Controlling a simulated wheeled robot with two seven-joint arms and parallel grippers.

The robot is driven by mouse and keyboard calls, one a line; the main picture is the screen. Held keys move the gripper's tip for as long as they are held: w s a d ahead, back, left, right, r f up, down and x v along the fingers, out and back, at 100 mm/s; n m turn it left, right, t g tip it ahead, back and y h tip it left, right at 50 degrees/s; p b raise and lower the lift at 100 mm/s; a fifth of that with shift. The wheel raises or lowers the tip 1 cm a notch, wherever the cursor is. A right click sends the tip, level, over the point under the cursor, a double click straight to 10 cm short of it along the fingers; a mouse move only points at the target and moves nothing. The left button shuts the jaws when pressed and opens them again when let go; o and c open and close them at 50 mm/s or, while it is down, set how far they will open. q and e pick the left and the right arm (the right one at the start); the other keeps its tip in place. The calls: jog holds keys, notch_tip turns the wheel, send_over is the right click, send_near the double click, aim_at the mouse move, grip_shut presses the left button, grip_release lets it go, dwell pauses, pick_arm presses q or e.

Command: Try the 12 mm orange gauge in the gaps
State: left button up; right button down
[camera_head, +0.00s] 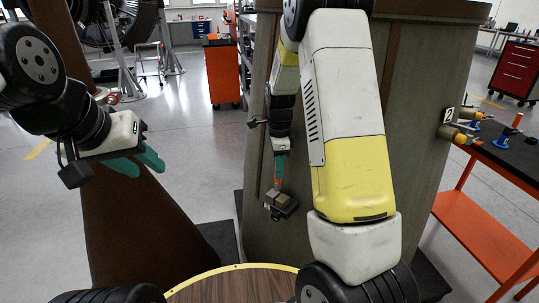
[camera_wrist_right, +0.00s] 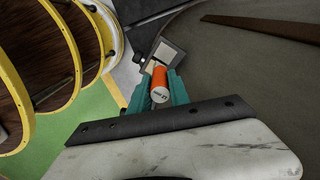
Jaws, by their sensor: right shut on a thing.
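My right gripper (camera_head: 280,168) points down in front of the grey-brown panel, its teal fingers shut on the orange gauge (camera_head: 278,185). In the right wrist view the gauge (camera_wrist_right: 159,80) is an orange cylinder with a white marked end, between the teal fingers (camera_wrist_right: 160,92). Beyond its far end is a small dark fixture with pale blocks (camera_head: 281,204), also in the wrist view (camera_wrist_right: 169,53). The gauge's far end is at or very near the blocks; I cannot tell whether it is in a gap. My left gripper (camera_head: 142,162) is empty at the left, its teal fingers apart.
An orange bench with a dark top (camera_head: 510,150) stands at the right, holding several small gauges or tools. A brown curved panel (camera_head: 140,230) is at the left. An orange cabinet (camera_head: 222,75) stands behind. Yellow-edged curved ribs (camera_wrist_right: 60,60) fill the left of the wrist view.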

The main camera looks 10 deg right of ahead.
jog(key=shift+f, duration=1.05)
jog(key=shift+f, duration=0.3)
dwell(0.4)
dwell(0.7)
jog(key=shift+r, duration=3)
